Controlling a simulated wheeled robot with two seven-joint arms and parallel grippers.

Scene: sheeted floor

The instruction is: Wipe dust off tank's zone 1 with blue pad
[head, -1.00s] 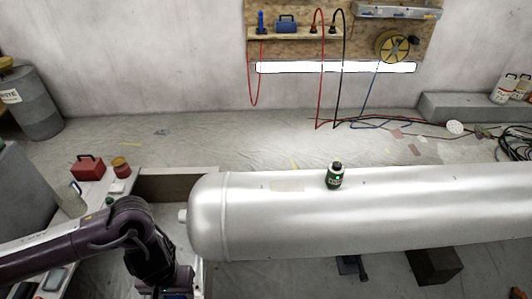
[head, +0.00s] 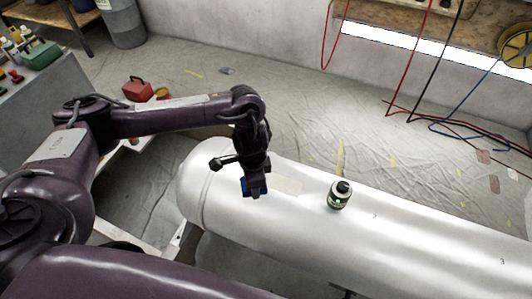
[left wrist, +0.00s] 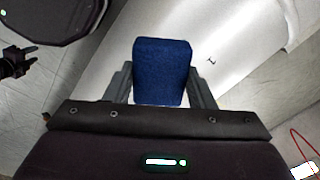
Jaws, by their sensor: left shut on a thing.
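The silver tank (head: 420,237) lies across the head view and also fills the middle of the left wrist view (left wrist: 240,45). A faint beige dusty patch (head: 288,183) lies on its top near the left, rounded end. My left gripper (head: 256,178) is over that end, just left of the patch, and is shut on the blue pad (head: 248,188). The pad (left wrist: 162,70) sits between the fingers in the left wrist view, with a small dark mark (left wrist: 211,60) on the tank to its right. Whether the pad touches the tank, I cannot tell.
A red box (head: 137,90) is behind my left arm. Red, black and blue cables hang at the back right. The sheeted floor (head: 290,105) behind the tank is mostly clear.

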